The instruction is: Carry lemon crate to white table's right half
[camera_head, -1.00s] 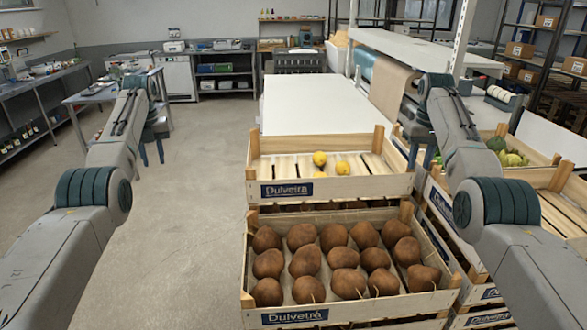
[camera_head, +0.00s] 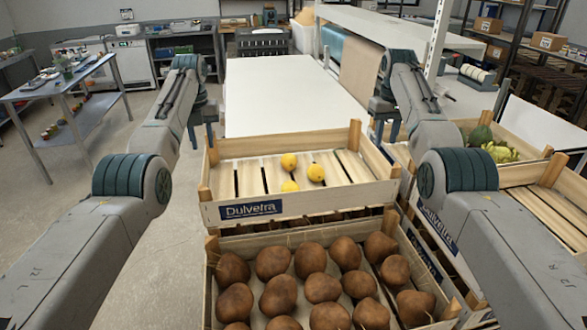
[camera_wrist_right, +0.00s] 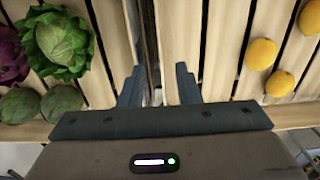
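The lemon crate (camera_head: 225,213) is a pale wooden crate labelled Dulveira, with three lemons (camera_head: 289,161) on its slatted floor. It stands in front of the white table (camera_head: 280,92), whose top is bare. My left gripper (camera_head: 202,130) is open and empty by the crate's left back corner. My right gripper (camera_head: 387,130) is open by its right side. In the right wrist view, that gripper's two fingers (camera_wrist_right: 159,88) are apart over the neighbouring walls of the lemon crate and the vegetable crate. I cannot tell whether they touch a wall.
A crate of brown root vegetables (camera_head: 322,287) stands in front of the lemon crate. To the right is a crate with cabbage and other vegetables (camera_head: 497,152), which also shows in the wrist view (camera_wrist_right: 58,42). A white shelf (camera_head: 395,32) stands behind right. Open floor lies left.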

